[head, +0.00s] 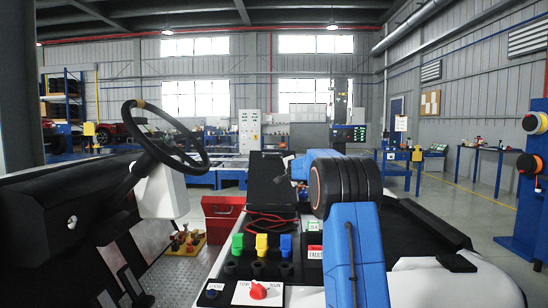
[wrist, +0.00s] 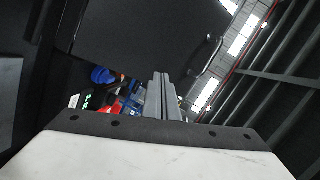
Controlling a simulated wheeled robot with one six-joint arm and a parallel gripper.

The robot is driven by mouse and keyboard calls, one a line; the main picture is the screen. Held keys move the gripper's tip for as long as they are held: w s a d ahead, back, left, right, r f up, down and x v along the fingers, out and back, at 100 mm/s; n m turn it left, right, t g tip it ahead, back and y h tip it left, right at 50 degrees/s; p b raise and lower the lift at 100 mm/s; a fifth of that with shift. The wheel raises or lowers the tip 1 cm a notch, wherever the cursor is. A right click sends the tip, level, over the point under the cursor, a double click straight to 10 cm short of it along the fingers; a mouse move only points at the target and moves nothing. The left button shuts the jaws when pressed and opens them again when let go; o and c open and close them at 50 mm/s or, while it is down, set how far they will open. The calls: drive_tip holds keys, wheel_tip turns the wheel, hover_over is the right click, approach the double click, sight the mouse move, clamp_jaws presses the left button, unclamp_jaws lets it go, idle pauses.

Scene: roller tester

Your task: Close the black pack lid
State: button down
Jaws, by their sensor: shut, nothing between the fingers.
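The black pack lid (head: 266,178) stands raised, roughly upright, at the back of the black pack in the head view. Red cables (head: 270,221) lie in the open pack below it. In the wrist view the lid (wrist: 135,38) is a large dark panel with a handle (wrist: 207,56) on its right side.
A red toolbox (head: 222,212) stands left of the pack. Green, yellow and blue connectors (head: 262,245) stand in front of it, with a red knob (head: 259,291) on a white panel nearer. A steering wheel (head: 165,134) is at the left. My blue arm covers the area right of the pack.

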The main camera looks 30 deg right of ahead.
drive_tip(key=d+f+n+g+h, duration=0.2)
drive_tip(key=d+f+h, duration=0.1)
drive_tip(key=f+h, duration=0.1)
drive_tip(key=w+a+r+n+t+h, duration=0.3)
drive_tip(key=w+a+r+n+t, duration=0.1)
drive_tip(key=a+r+n+t, duration=0.55)
drive_tip(key=w+d+r+g, duration=0.1)
drive_tip(key=w+d, duration=0.4)
drive_tip(key=w, duration=0.3)
drive_tip(key=shift+w+n, duration=0.35)
drive_tip(key=shift+n, duration=0.1)
drive_tip(key=shift+r, duration=0.1)
